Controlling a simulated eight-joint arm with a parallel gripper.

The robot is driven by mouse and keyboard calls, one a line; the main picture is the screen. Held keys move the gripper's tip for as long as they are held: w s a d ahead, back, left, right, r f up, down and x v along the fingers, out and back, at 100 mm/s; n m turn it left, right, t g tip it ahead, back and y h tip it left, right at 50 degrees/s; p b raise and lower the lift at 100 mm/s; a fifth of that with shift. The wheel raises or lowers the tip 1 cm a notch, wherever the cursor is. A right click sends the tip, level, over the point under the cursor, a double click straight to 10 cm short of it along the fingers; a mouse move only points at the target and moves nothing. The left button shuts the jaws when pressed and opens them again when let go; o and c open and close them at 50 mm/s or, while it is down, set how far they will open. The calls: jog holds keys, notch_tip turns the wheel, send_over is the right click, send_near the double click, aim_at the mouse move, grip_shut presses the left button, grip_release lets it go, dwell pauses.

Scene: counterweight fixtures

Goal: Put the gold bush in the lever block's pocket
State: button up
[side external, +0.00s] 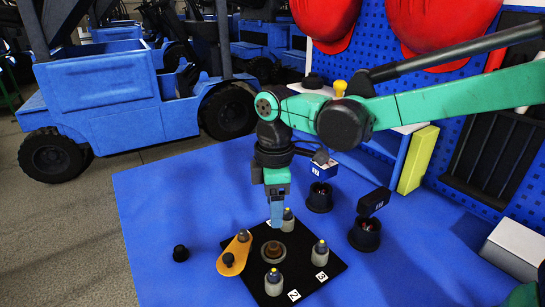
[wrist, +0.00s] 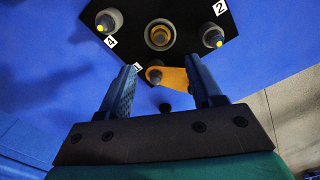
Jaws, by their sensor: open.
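A gold-brown round piece, which looks like the gold bush (side external: 273,250), sits inside a grey ring at the middle of a black plate (side external: 318,279). The wrist view shows it as a gold centre (wrist: 159,36) within the ring. An orange lever (side external: 235,256) with a grey post on it lies at the plate's left edge. It also shows in the wrist view (wrist: 174,77). I cannot tell for sure which part is the lever block or its pocket. My gripper (side external: 277,222) is above the plate, its fingers apart and empty in the wrist view (wrist: 161,70).
Several grey posts with dark tops, such as one at the right (side external: 320,253), stand on the plate beside number labels. Black round holders with blocks (side external: 365,234) stand behind right. A small black knob (side external: 180,253) is at left. Blue table around is mostly clear.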

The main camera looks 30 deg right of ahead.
jog(key=s+d+r+m+t, duration=0.3)
jog(key=s+d+m+t, duration=0.4)
jog(key=d+m, duration=0.4)
jog(key=shift+s+m, duration=0.65)
jog(key=shift+m, duration=0.15)
